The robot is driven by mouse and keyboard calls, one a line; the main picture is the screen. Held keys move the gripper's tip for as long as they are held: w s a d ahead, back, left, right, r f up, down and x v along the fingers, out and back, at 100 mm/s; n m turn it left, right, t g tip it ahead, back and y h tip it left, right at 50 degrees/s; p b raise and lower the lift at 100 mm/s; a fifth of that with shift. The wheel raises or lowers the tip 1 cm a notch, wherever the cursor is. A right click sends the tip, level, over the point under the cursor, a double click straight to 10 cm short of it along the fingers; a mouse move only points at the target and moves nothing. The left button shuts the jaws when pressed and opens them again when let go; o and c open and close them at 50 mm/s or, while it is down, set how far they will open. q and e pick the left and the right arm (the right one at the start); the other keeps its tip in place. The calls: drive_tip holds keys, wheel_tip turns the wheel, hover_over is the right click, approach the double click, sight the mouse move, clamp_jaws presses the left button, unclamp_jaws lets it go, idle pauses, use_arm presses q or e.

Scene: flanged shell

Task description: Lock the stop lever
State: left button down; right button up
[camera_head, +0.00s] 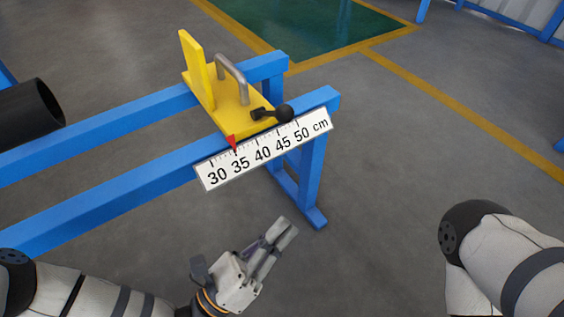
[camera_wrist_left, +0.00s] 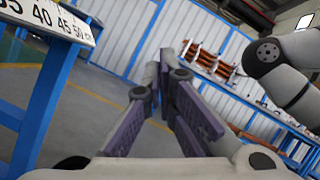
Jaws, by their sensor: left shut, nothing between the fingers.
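The stop lever (camera_head: 270,113) is a short black handle with a ball knob on the yellow stop (camera_head: 222,118), its knob pointing right. The stop has an upright plate and a grey bar handle (camera_head: 231,78), and sits across two blue rails. Its red pointer (camera_head: 232,143) is near the 35 mark of the white scale (camera_head: 265,150). My left gripper (camera_head: 286,229) is shut and empty, below the scale and well apart from the lever. It also shows in the left wrist view (camera_wrist_left: 163,72). My right gripper is not in view.
The blue rails (camera_head: 95,204) run left, with a leg near the stop's right. The scale's end shows in the left wrist view (camera_wrist_left: 52,18). A black tube (camera_head: 30,112) lies at the far left. My right arm (camera_head: 510,245) is at the right. The floor between is clear.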

sight(271, 112)
use_arm(q)
drive_tip(key=w+a+n+t+y, duration=0.1)
drive_tip(key=a+t, duration=0.1)
drive_tip(key=w+a+n+t+y, duration=0.1)
drive_tip(key=w+a+n+y, duration=0.1)
drive_tip(key=shift+a+f+t+b, duration=0.15)
drive_tip(key=shift+t+b, duration=0.15)
drive_tip(key=shift+t, duration=0.1)
use_arm(e)
drive_tip(key=shift+s+d+f+g, duration=0.15)
drive_tip(key=shift+s+f+g, duration=0.15)
drive_tip(key=shift+s+f, duration=0.25)
drive_tip(key=shift+r, duration=0.1)
use_arm(q)
drive_tip(key=a+r+x, duration=0.1)
drive_tip(key=r+x, duration=0.1)
drive_tip(key=x, duration=1.1)
drive_tip(key=shift+a, duration=0.45)
use_arm(e)
drive_tip(key=shift+r, duration=0.1)
use_arm(q)
drive_tip(key=shift+n, duration=0.3)
use_arm(e)
drive_tip(key=shift+r, duration=0.1)
